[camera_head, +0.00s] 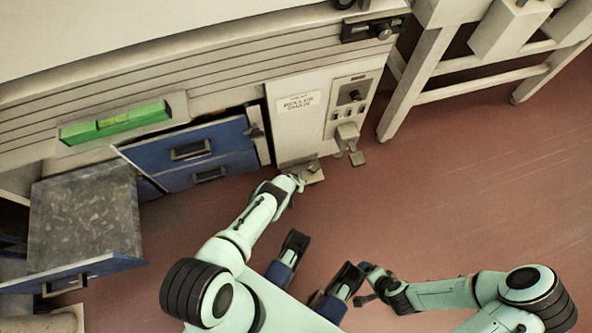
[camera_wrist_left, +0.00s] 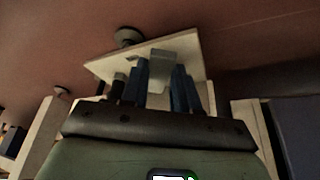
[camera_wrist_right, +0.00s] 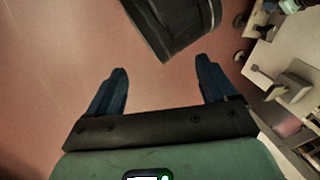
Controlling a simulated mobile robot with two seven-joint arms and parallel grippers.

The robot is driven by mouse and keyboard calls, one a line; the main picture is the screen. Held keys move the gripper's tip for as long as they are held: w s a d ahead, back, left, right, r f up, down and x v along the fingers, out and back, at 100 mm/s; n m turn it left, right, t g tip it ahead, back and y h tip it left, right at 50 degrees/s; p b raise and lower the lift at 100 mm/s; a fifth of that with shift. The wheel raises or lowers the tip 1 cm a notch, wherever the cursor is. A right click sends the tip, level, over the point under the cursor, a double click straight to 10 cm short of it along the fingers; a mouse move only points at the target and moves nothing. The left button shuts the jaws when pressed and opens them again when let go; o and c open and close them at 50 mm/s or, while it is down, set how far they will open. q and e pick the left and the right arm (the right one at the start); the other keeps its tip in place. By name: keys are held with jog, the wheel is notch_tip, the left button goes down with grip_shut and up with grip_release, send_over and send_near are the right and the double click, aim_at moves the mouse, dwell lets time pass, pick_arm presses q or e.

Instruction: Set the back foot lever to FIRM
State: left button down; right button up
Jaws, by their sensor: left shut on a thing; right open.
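A pale foot plate (camera_head: 314,178) sticks out low at the front of the cream machine. My left gripper (camera_head: 298,181) reaches it from the front. In the left wrist view the plate (camera_wrist_left: 190,52) carries a small grey lever tab (camera_wrist_left: 159,68), and the blue fingers of my left gripper (camera_wrist_left: 160,82) are shut on it. No FIRM marking is readable. My right gripper (camera_head: 366,283) is open and empty above the floor, well away from the machine; its spread fingers show in the right wrist view (camera_wrist_right: 162,68).
Blue drawers (camera_head: 190,150) and a grey-topped blue cabinet (camera_head: 85,215) stand left. A green level (camera_head: 115,120) lies in a tray.

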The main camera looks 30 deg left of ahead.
pick_arm(q)
jog(key=shift+a+r+m+h, duration=0.1)
jog(key=shift+a+m+h, duration=0.2)
jog(key=shift+a+m, duration=0.45)
jog(key=shift+a+m+p, duration=0.1)
jog(key=shift+m+p, duration=0.2)
jog(key=shift+m, duration=0.35)
jog(key=shift+a+m+h, duration=0.4)
jog(key=shift+m+h, duration=0.1)
jog(key=shift+m, duration=0.3)
jog(key=shift+a+m+b, duration=0.2)
jog(key=shift+m+b, duration=0.2)
jog(key=shift+m, duration=0.1)
jog(key=m+b, duration=0.1)
jog(key=a+m+h+b, duration=0.1)
jog(key=m, duration=0.1)
jog(key=w+a+m+h+b, duration=0.1)
jog(key=shift+m, duration=0.4)
jog(key=shift+w+a+m+g+h+b, duration=0.2)
jog(key=shift+m+g+h+b, duration=0.15)
jog(key=shift+m+b, duration=0.35)
pick_arm(e)
notch_tip(320, 180, down, 5)
jog(key=w+d, duration=0.1)
jog(key=d, duration=0.1)
jog(key=shift+w+d+f+m+h, duration=0.2)
jog(key=shift+d+m+h, duration=0.05)
jog(key=shift+m+h, duration=0.05)
pick_arm(q)
jog(key=shift+d, duration=0.1)
